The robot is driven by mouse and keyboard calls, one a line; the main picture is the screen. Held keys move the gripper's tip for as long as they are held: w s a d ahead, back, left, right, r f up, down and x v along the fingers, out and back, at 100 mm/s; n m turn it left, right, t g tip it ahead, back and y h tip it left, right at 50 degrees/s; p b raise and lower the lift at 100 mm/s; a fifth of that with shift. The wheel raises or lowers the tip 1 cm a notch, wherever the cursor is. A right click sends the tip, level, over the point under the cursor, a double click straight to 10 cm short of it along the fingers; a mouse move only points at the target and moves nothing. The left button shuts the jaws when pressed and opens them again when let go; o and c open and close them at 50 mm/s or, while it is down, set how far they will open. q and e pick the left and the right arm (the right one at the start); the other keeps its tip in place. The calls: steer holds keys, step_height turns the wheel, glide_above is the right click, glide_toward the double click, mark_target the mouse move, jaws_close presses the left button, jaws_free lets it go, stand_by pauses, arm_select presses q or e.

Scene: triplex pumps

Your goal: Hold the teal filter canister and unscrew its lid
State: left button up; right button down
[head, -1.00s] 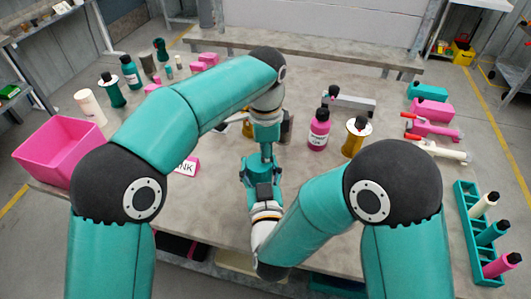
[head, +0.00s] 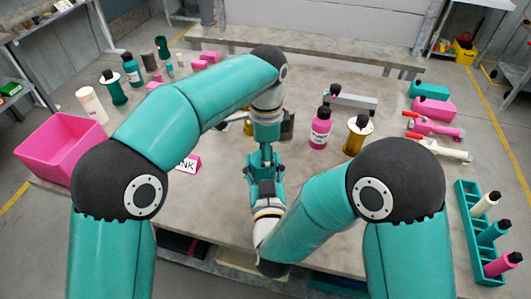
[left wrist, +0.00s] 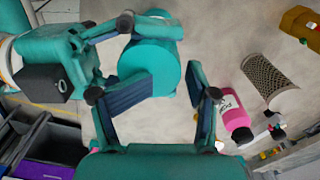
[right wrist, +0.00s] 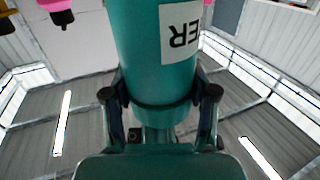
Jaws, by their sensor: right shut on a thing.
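The teal filter canister (right wrist: 160,50) fills the upper middle of the right wrist view, its white label upside down there. My right gripper (right wrist: 158,97) is shut on it, one finger on each side near the lid end. In the left wrist view the round flat teal lid (left wrist: 152,62) faces the camera. My left gripper (left wrist: 171,80) is open above it; one finger overlaps the lid's edge in the picture and the other is apart from it. In the head view both grippers meet at the table's middle, and the canister is mostly hidden by them.
A pink bottle (head: 320,130) and a gold canister (head: 357,138) stand right of the grippers. A pink bin (head: 60,150) is at the left and a teal rack (head: 470,225) at the right edge. Several bottles and canisters stand at the back left.

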arm_select(q)
step_height(320, 180, up, 4)
steer(key=shift+r, duration=0.1)
steer(key=o, duration=0.4)
steer(key=shift+r, duration=0.5)
steer(key=shift+o, duration=0.3)
steer(key=r, duration=0.1)
steer(key=s+r, duration=0.1)
steer(key=a, duration=0.1)
steer(key=shift+s+r+n, duration=0.25)
steer(key=shift+r+n, duration=0.05)
steer(key=shift+r, duration=0.1)
steer(key=shift+w+d+f, duration=0.1)
steer(key=shift+f, duration=1.9)
steer(key=shift+w+f, duration=0.1)
steer(key=shift+f, duration=1.9)
steer(key=c, duration=1.2)
steer(key=shift+n, duration=1.7)
